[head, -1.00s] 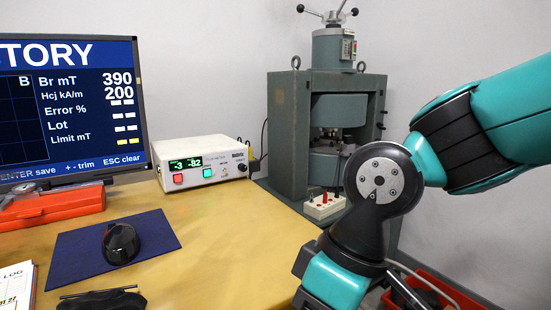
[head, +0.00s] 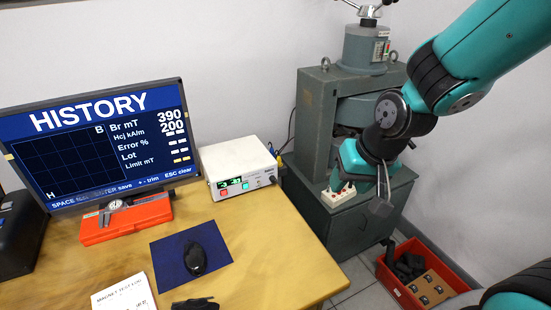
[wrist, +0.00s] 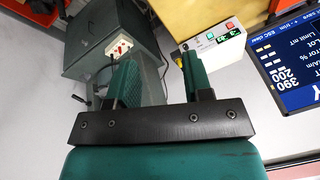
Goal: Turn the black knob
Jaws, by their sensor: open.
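The white instrument box (head: 240,168) with a green digital display stands at the back of the yellow table in the head view. Small controls sit on its front panel; the black knob is too small to make out surely. The box (wrist: 212,42) also shows upper right of centre in the wrist view, beyond my fingers. My gripper (wrist: 155,62) is open and empty, its two teal fingers apart. In the head view my gripper is right of the box, in front of the grey magnet machine, apart from the box.
The grey machine (head: 314,120) stands behind my arm, with a small white socket box (head: 338,194) by it. The monitor (head: 100,140), orange case (head: 126,220) and mouse (head: 195,256) are on the left. A red crate (head: 418,282) is on the floor.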

